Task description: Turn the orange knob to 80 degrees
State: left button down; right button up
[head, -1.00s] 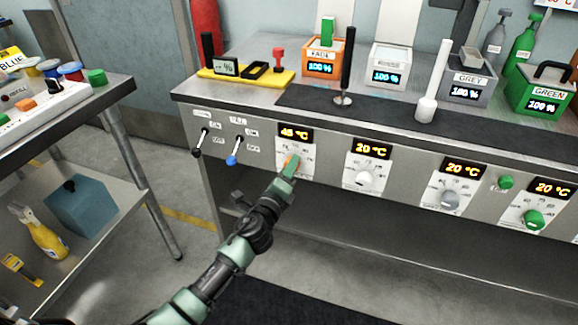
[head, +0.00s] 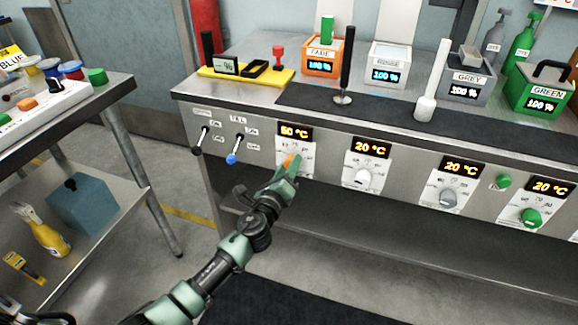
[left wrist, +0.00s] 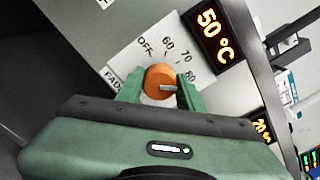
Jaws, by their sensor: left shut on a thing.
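The orange knob (left wrist: 160,82) sits on a white dial plate with marks OFF, 60, 70 and 80 in the left wrist view. My left gripper (left wrist: 162,88) is shut on the knob, one green finger on each side. The knob's light pointer line points to the right in that view. The display (left wrist: 216,28) beside the dial reads 50 °C. In the head view my left gripper (head: 290,168) covers most of the orange knob (head: 288,159), below the display (head: 295,133). My right gripper does not show.
Right of the orange knob are a white knob (head: 362,177), a grey knob (head: 448,197) and a green knob (head: 532,217), each under a 20 °C display. Two levers, black (head: 200,140) and blue-tipped (head: 235,148), stick out to the left. Tanks stand on the bench above.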

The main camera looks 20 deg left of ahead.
pick_arm(q)
jog(key=c, duration=0.9)
grip_release()
jog(key=s, duration=0.7)
jog(key=shift+s+p, duration=0.3)
jog(key=shift+s, duration=0.1)
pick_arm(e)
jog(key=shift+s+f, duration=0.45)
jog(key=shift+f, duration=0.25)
pick_arm(q)
jog(key=shift+a, duration=0.1)
